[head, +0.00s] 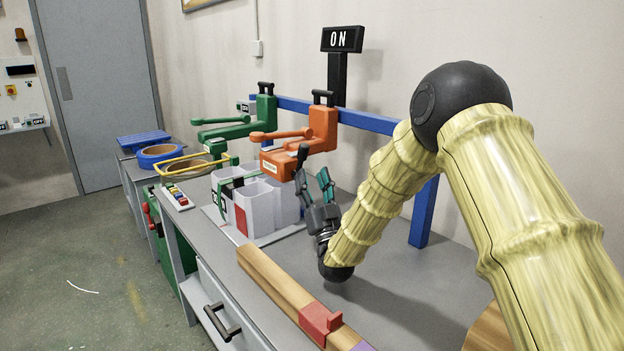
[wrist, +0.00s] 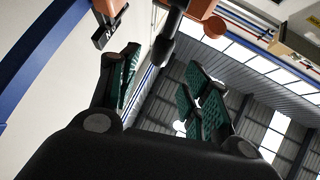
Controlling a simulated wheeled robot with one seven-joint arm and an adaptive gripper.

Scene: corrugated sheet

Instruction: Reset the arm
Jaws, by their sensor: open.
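My arm, in yellow bamboo-like segments with a black joint, reaches in from the right in the head view. My gripper (head: 313,174) is raised above the bench and points upward, with its fingers apart and nothing between them. In the wrist view the green-padded fingers of my gripper (wrist: 160,75) are also spread, with the ceiling behind them. The orange machine (head: 322,130) stands just behind and above the gripper in the head view. Orange parts (wrist: 201,9) and a dark post show beyond the fingers in the wrist view.
White bins (head: 258,212) stand on the grey bench left of my gripper. A wooden beam with a red block (head: 320,318) lies along the front edge. A green machine (head: 233,129), a blue rail (head: 374,121) and an ON sign (head: 342,39) stand behind.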

